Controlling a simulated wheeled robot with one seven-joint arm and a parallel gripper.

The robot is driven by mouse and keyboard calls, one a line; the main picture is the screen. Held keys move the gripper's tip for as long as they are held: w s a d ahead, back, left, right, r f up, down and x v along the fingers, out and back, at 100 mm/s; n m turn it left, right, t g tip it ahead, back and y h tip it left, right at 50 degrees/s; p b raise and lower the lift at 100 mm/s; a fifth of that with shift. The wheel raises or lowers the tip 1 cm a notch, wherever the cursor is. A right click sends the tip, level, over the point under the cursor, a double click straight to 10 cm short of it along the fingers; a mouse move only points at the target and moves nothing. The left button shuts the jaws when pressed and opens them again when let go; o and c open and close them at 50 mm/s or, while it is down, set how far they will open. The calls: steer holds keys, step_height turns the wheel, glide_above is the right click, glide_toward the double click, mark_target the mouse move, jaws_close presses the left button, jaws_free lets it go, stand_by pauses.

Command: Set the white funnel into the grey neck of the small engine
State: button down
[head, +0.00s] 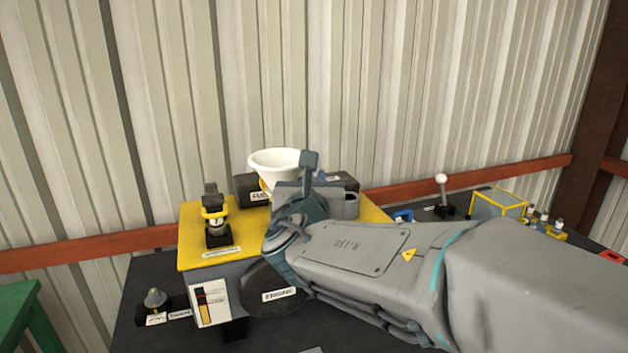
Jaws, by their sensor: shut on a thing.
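The white funnel (272,158) is upright with its wide mouth up, above the rear of the small engine (189,248), which has a yellow top and grey sides. My gripper (309,170) is beside the funnel's right side and shut on it. The funnel's lower part and spout are hidden behind my gripper. A short grey cylinder with a dark open top (351,204), which looks like the neck, shows just right of my gripper. My arm hides the right part of the engine.
A small cone-shaped part (155,299) is at the left. A white-knobbed lever (441,192) and yellow-framed box (498,204) stand right. A corrugated wall is behind.

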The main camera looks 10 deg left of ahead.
steer(key=shift+f+b, duration=2.1)
steer(key=shift+f, duration=0.05)
steer(key=c, duration=1.4)
jaws_free()
steer(key=s+d+b, duration=0.1)
steer(key=s, duration=1.2)
steer(key=shift+s+b, duration=0.3)
steer(key=shift+s, duration=0.1)
steer(key=shift+d, duration=0.1)
